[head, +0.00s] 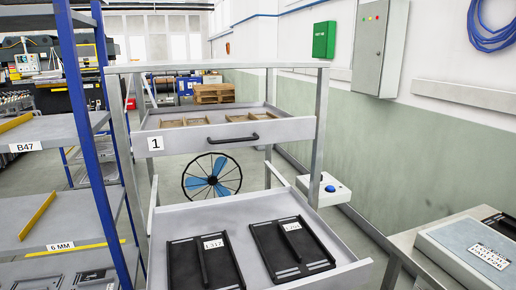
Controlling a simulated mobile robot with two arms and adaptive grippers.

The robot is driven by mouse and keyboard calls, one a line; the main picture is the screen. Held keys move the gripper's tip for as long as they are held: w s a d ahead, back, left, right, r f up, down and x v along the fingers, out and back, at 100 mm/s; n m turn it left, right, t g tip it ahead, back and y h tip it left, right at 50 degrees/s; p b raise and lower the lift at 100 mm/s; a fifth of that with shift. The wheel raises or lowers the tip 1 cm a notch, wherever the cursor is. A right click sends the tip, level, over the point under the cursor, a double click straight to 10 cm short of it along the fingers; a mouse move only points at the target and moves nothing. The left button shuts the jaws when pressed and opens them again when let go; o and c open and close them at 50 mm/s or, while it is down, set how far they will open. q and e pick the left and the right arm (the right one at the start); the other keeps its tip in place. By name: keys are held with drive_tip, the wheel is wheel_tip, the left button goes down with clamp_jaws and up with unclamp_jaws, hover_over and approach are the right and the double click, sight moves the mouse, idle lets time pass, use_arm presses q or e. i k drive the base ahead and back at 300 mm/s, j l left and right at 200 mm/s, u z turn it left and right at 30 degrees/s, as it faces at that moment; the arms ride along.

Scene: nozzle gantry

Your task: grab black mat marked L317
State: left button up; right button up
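A black mat with a label that reads as L317 (183,266) lies flat in the left half of a pulled-out lower grey drawer (160,227). A dark bar-like handle runs across its middle. A second black mat (267,251) lies to its right, with a small gap between them. Its label is partly legible and starts with L. Neither of my grippers is in view.
An upper drawer marked 1 (215,139) with a black handle sits above the lower drawer. Blue-post shelving (92,130) stands close on the left. A grey table with a box-like device (470,250) is at the right. A fan (211,179) stands behind.

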sight(209, 262)
drive_tip(key=l+z, duration=0.2)
drive_tip(key=z, duration=0.25)
drive_tip(key=l+z, duration=0.25)
drive_tip(key=z, duration=0.25)
drive_tip(key=l+z, duration=0.25)
drive_tip(key=z, duration=0.2)
drive_tip(key=u, duration=1.7)
